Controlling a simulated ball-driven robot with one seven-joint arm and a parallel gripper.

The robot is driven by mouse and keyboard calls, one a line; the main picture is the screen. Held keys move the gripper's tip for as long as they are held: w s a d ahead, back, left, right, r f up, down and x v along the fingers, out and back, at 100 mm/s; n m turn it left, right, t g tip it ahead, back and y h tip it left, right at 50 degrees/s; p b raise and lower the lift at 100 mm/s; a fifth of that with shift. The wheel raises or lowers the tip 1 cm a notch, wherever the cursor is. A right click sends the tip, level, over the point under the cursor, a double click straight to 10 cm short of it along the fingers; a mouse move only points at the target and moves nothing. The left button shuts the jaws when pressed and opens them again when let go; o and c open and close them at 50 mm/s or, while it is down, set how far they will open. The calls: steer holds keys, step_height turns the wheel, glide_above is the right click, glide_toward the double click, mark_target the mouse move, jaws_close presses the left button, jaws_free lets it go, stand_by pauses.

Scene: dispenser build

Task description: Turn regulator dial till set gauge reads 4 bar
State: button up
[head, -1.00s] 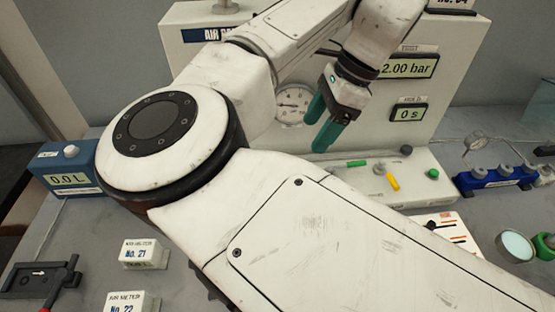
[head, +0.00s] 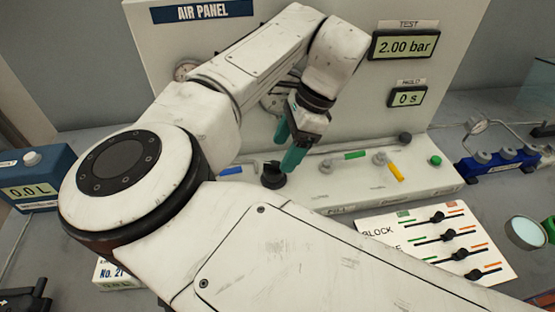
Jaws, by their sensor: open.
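The black round dial (head: 272,181) stands on the ledge at the foot of the air panel (head: 455,35). My gripper (head: 285,152) is open, with teal fingers pointing down just above the dial. One fingertip overlaps the dial's upper edge in the picture; I cannot tell if they touch. A round gauge (head: 270,101) on the panel is mostly hidden behind my arm and gripper. Another gauge (head: 184,69) shows only its left part beside my arm. No needle can be read on either. The TEST display (head: 405,46) reads 2.00 bar.
The HOLD display (head: 407,97) reads 0 s. A blue-handled valve (head: 231,171), a green-handled valve (head: 355,155), a yellow-handled valve (head: 396,172) and a green button (head: 436,160) sit along the ledge. A white board with black sliders (head: 440,245) lies in front. A blue 0.0 L box (head: 35,175) stands left.

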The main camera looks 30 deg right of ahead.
mark_target(277, 163)
steer(key=shift+x, duration=2.35)
steer(key=c, duration=1.1)
